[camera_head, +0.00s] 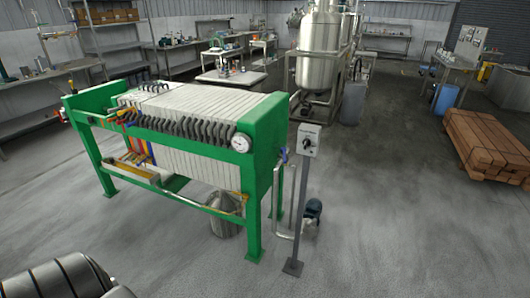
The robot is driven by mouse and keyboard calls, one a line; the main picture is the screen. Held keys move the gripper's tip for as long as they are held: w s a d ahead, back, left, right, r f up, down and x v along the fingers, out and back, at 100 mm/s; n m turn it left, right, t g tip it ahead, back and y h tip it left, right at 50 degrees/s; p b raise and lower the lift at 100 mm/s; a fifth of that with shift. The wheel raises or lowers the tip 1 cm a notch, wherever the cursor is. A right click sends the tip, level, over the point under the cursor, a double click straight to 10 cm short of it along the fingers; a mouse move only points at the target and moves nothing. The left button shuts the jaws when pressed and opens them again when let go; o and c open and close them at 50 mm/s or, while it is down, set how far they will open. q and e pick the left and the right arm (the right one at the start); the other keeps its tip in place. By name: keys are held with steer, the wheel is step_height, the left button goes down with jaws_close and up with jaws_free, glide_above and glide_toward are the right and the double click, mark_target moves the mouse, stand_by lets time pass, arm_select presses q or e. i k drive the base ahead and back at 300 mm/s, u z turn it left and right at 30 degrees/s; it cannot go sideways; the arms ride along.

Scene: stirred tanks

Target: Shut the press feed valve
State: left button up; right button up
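The filter press (262,118) has a green frame and a pack of pale plates, and stands left of centre. A small blue handle (283,155) shows at its right end, by a pipe (279,185) that runs down towards the floor; it may be the feed valve. The handle is too small to tell whether it is open or shut. A round white pressure gauge (240,143) sits on the near right corner of the frame. Neither of my grippers is in view.
A grey post with a switch box (307,140) stands just right of the press. A small dark pump (313,209) sits on the floor behind the post. Stacked brown timber (485,145) lies at the right. The floor between is clear.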

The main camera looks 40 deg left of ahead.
mark_target(284, 156)
steer(key=u, duration=0.75)
steer(key=i, duration=0.7)
steer(key=u, duration=0.55)
steer(key=i, duration=1.05)
steer(key=z, duration=1.35)
